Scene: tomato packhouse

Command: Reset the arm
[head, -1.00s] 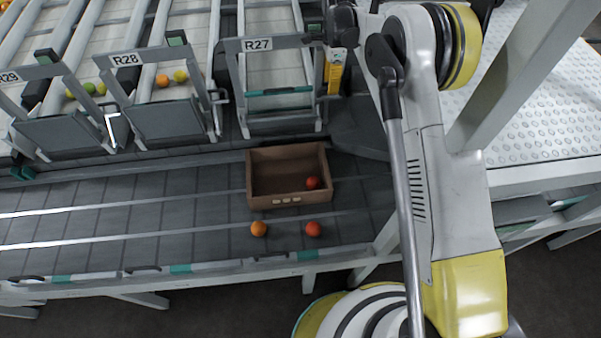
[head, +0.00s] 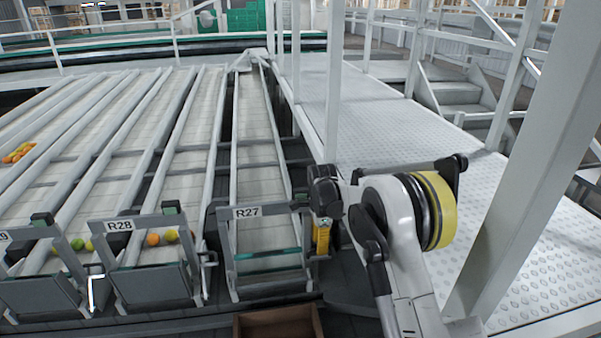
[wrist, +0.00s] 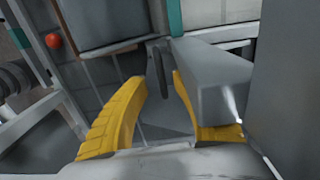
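My gripper (wrist: 158,79) shows in the wrist view as two yellow fingers standing apart, with nothing held between them. In the head view its yellow part (head: 321,237) hangs at the right side of the R27 lane end, below my folded arm. In the wrist view, grey metal frame parts lie very close beyond and beside the fingers. From these views I cannot tell whether the fingers touch them.
The brown box (head: 278,320) is cut by the head view's bottom edge. A red tomato (wrist: 53,41) shows in the wrist view. The R27 (head: 247,212) and R28 (head: 119,225) frames stand left of my gripper. A white post (head: 530,160) and textured walkway (head: 370,110) lie right.

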